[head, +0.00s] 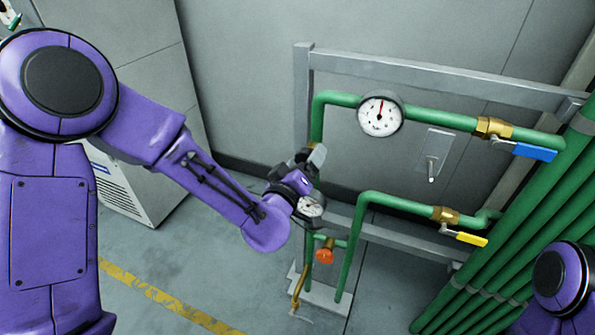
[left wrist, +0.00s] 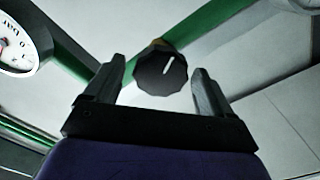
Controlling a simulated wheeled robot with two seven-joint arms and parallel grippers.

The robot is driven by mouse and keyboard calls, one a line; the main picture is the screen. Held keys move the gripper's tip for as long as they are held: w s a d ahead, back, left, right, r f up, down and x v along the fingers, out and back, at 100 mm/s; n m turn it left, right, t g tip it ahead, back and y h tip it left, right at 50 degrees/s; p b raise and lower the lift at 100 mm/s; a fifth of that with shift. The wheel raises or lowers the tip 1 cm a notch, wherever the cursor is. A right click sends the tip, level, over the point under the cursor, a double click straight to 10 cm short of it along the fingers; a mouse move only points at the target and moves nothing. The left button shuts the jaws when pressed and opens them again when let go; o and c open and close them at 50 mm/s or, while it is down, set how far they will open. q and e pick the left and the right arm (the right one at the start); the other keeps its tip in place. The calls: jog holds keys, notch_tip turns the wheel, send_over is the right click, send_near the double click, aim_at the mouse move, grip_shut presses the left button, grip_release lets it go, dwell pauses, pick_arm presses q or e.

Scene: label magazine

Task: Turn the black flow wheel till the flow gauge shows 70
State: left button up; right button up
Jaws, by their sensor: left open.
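The black flow wheel (left wrist: 165,74), with a white mark line tilted right of upright, shows in the left wrist view between my open left fingers, with a gap on each side. How far ahead of the fingertips it lies I cannot tell. My left gripper (head: 312,157) is at the upper left pipe in the head view and largely hides the wheel there. A round white gauge (head: 380,115) sits on the upper green pipe, its red needle pointing almost straight up; its numbers are too small to read. My right gripper is out of view.
A second gauge (head: 311,205), partly hidden by my left gripper, appears marked "bar" in the left wrist view (left wrist: 20,42). Blue (head: 535,152) and yellow (head: 470,238) valve levers, an orange knob (head: 324,255) and a wall switch (head: 433,160) are nearby. A grey cabinet (head: 150,110) stands left.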

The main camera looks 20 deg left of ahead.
pick_arm(q)
jog(key=s+p, duration=0.5)
jog(key=s, duration=0.2)
jog(key=shift+s, duration=0.4)
jog(key=shift+a, duration=0.1)
